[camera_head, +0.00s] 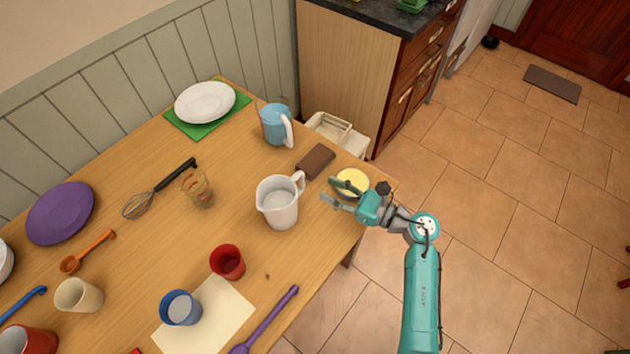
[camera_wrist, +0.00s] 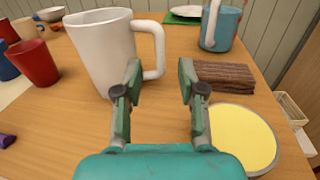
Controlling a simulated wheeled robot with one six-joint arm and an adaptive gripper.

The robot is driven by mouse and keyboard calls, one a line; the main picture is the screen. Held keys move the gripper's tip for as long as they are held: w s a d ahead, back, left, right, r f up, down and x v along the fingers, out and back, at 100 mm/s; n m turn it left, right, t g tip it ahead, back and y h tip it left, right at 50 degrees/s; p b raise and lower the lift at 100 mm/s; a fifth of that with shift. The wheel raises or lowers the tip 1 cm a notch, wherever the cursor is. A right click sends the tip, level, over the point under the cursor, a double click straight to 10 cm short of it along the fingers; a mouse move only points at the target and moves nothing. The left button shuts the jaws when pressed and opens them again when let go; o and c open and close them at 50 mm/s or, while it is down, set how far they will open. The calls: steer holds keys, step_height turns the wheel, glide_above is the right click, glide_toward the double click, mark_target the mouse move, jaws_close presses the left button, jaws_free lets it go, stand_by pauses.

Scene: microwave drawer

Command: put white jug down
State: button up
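The white jug (camera_head: 279,204) stands upright on the wooden table (camera_head: 143,262), near its right side. Its handle points to the upper right in the head view. My gripper (camera_head: 334,194) is to the right of the jug, over the table's right end. In the wrist view the white jug (camera_wrist: 103,54) is just beyond and left of my gripper (camera_wrist: 157,75). My gripper is open and empty.
A yellow round dish (camera_head: 352,181) lies beneath my gripper. A red cup (camera_head: 228,262) and a blue cup (camera_head: 181,308) are in front of the white jug. Bare table lies left of it.

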steer(key=shift+v, duration=1.65)
steer(key=shift+s+a+m, duration=0.1)
steer(key=shift+s+m, duration=0.2)
steer(key=shift+s, duration=0.05)
steer(key=s+d+r+n+t+h, duration=0.1)
steer(key=s+d+n+h, duration=0.3)
steer(key=s+n, duration=0.4)
steer(key=s+d+r+n+t+h, duration=0.2)
steer(key=s+n+h, duration=0.4)
steer(key=s, duration=1)
steer(key=s+d+r+n+t+h, duration=0.1)
steer(key=s+d+n+t+h, duration=0.2)
steer(key=s+d+n+h, duration=0.3)
steer(key=s+n, duration=0.4)
steer(key=s, duration=0.3)
steer(key=shift+r+t, duration=0.2)
steer(key=shift+t, duration=0.1)
